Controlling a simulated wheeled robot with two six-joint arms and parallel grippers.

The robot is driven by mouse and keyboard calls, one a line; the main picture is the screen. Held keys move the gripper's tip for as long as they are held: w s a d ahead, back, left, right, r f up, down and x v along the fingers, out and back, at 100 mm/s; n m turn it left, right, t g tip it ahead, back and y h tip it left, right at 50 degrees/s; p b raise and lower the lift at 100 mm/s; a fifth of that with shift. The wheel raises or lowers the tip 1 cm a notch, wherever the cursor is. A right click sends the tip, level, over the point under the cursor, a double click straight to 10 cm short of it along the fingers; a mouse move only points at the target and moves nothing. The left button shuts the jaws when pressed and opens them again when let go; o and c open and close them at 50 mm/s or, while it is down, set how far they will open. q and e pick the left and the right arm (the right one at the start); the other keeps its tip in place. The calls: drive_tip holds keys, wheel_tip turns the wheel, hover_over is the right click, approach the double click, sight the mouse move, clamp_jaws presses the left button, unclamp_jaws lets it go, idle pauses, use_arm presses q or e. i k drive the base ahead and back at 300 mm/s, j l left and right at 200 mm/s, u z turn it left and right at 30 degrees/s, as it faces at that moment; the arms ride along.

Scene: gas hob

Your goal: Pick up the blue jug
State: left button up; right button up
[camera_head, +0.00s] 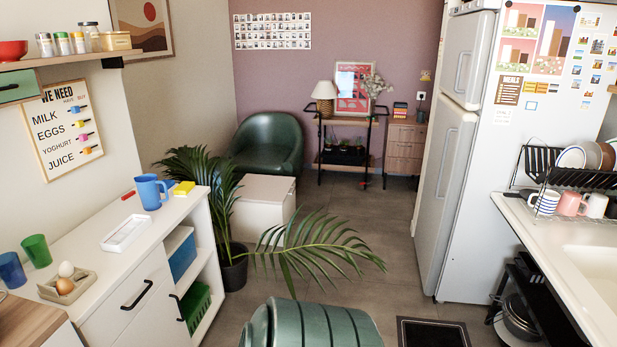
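The blue jug (150,192) stands upright on the white cabinet top (85,262) at the left, towards its far end. Its handle points to the right. A yellow block (184,188) sits just right of the jug, and a small blue item shows partly behind it. A red item lies just left of the jug. Neither of my grippers is in view.
On the cabinet top are a white tray (125,233), green cup (37,250), blue cup (11,271) and egg holder (67,287). A potted palm (234,270) spreads fronds right of the cabinet. A green ribbed object (310,326) fills the bottom centre.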

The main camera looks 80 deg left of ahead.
sight(148, 184)
drive_tip(key=u, duration=3.75)
